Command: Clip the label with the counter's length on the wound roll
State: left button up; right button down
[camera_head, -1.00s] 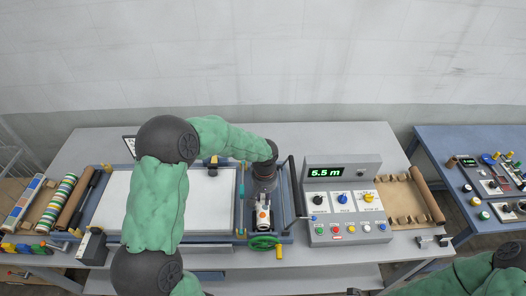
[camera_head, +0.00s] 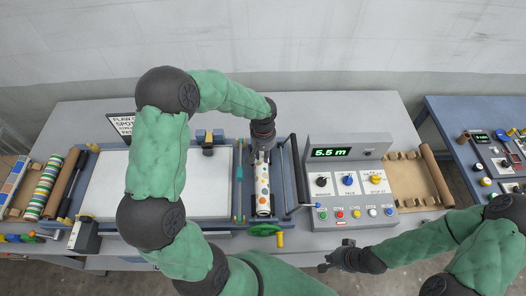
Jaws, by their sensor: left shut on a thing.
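A white roll with coloured dots (camera_head: 262,196) lies lengthwise at the right side of the press, left of the control box. My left gripper (camera_head: 262,153) is at the far end of this roll and appears shut on it; the wrist hides much of the contact. My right gripper (camera_head: 333,262) is low in front of the table, apart from everything; its fingers are too small to read. I cannot make out a length label for certain.
The press bed (camera_head: 105,190) lies left of the roll, partly behind my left arm. A green handwheel (camera_head: 264,230) sits at the front. A wooden rack (camera_head: 408,180) stands right of the control box.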

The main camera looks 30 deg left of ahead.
aim_at(263, 167)
pick_arm(q)
jog(key=shift+f+b, duration=0.45)
jog(key=shift+f, duration=0.5)
notch_tip(263, 167, down, 3)
jog(key=b, duration=0.3)
jog(key=shift+f, duration=0.2)
jog(key=shift+f+b, duration=0.55)
jog(key=shift+b, duration=0.15)
jog(key=o, duration=1)
notch_tip(263, 167, up, 12)
jog(key=shift+f, duration=0.1)
